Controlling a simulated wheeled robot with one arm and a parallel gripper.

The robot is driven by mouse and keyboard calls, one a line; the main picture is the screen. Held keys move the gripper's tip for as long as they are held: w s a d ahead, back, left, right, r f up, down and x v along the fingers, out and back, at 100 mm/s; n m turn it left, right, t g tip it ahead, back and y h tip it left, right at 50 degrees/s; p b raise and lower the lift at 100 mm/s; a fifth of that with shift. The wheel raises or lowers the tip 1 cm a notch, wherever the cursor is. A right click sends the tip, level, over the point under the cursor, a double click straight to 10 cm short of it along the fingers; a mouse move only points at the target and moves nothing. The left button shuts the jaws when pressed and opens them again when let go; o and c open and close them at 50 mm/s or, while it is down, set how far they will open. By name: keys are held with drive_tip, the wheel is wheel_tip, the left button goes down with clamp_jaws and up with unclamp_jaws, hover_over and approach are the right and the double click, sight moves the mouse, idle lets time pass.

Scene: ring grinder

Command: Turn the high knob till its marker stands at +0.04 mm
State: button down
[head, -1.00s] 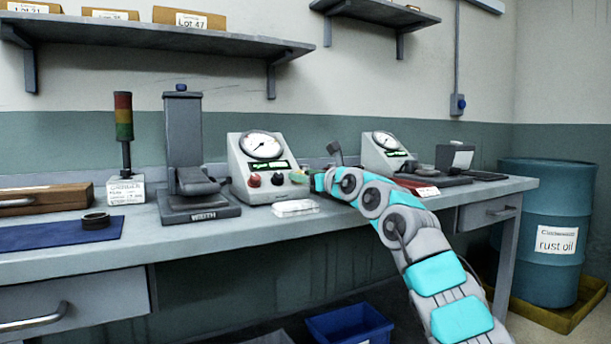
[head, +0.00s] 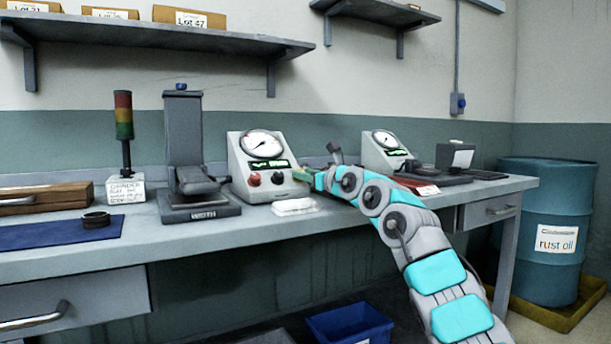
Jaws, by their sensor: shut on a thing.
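The left gauge box (head: 239,178) is pale, with a round dial (head: 262,145) and a lit green display (head: 268,164). On its front are a red knob (head: 254,180) and a dark knob (head: 277,179). My gripper (head: 303,175) is at the right end of that row, shut on a knob there, which its fingers hide. The knob labels, the markers and the display digits are too small to read, so the marker's setting cannot be told.
A white block (head: 294,207) lies in front of the box. A grey stand (head: 185,145) is to its left. A second gauge box (head: 374,155) stands behind my arm. Further left are a signal tower (head: 124,120) and a dark ring (head: 96,220) on a blue mat (head: 50,236).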

drive_tip(key=shift+w+f+n+g, duration=0.1)
drive_tip(key=shift+f+n+g, duration=0.05)
drive_tip(key=shift+n+g, duration=0.15)
drive_tip(key=n+y+p, duration=0.1)
drive_tip(key=n+g+p, duration=0.1)
drive_tip(key=shift+w+d+r+n+y, duration=0.15)
drive_tip(key=shift+r+n+y, duration=0.15)
drive_tip(key=shift+r+y, duration=0.1)
drive_tip(key=shift+f+n+g, duration=0.15)
drive_tip(key=shift+n+g, duration=0.15)
drive_tip(key=shift+g, duration=0.2)
drive_tip(key=shift+f, duration=0.1)
drive_tip(key=c, duration=0.6)
unclamp_jaws()
drive_tip(key=shift+d, duration=0.1)
